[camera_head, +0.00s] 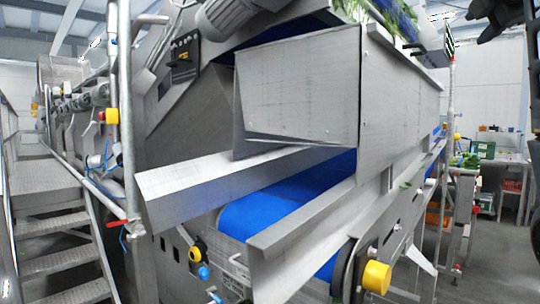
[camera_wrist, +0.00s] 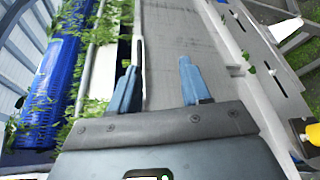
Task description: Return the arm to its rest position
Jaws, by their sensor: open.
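My gripper (camera_wrist: 160,88) shows in the wrist view with its two blue-grey fingers apart and nothing between them. Below the fingers in that view is a grey metal surface (camera_wrist: 170,40) of the machine. A dark part of my arm (camera_head: 497,15) shows at the top right corner of the head view. The fingers cannot be made out in the head view.
The greens-washing machine (camera_head: 300,90) fills the middle of the head view, with a blue belt (camera_head: 270,208) low down. Metal stairs (camera_head: 60,235) are at left. A bench (camera_head: 500,158) with crates stands at right. Leafy greens (camera_wrist: 100,40) lie beside a blue belt (camera_wrist: 50,95).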

